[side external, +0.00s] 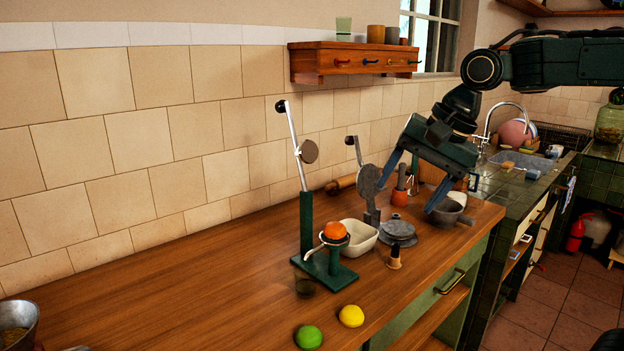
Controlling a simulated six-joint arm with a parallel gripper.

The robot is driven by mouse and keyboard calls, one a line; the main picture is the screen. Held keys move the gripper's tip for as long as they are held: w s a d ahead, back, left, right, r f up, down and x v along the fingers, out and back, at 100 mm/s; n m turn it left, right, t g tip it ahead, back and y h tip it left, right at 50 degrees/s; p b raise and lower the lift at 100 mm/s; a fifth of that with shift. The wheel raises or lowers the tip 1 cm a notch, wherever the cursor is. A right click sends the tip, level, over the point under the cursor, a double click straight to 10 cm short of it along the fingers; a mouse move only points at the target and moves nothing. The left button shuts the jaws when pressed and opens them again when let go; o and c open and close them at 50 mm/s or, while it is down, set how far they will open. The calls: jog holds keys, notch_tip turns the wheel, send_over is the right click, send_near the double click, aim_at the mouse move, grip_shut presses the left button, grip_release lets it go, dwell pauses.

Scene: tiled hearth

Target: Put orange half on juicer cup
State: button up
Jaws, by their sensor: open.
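The orange half (334,231) sits on the cup (334,241) of the green lever juicer, its rounded side showing. The juicer (307,225) stands upright on the wooden counter, its lever raised with a round press disc (309,151) above and left of the cup. My gripper (408,198) is to the right of the juicer and higher than the orange half, tilted down with its two blue fingers spread apart. Nothing shows held between them. My gripper is apart from the orange half in the picture.
A white bowl (359,238), a grey press (369,190) and a dark lidded pot (400,231) stand right of the juicer. A lime (309,337) and lemon (351,316) lie near the front edge. The counter's left is mostly clear.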

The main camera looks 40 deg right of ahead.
jog(key=s+f+n+h, duration=0.1)
jog(key=s+f+n, duration=0.2)
jog(key=s+n, duration=0.3)
jog(key=s+f+n+t, duration=0.1)
jog(key=s+f+n, duration=0.2)
jog(key=s+n, duration=0.3)
jog(key=s, duration=0.4)
jog(key=shift+d+f+h, duration=0.25)
jog(key=shift+f+h, duration=0.05)
jog(key=shift+h, duration=0.1)
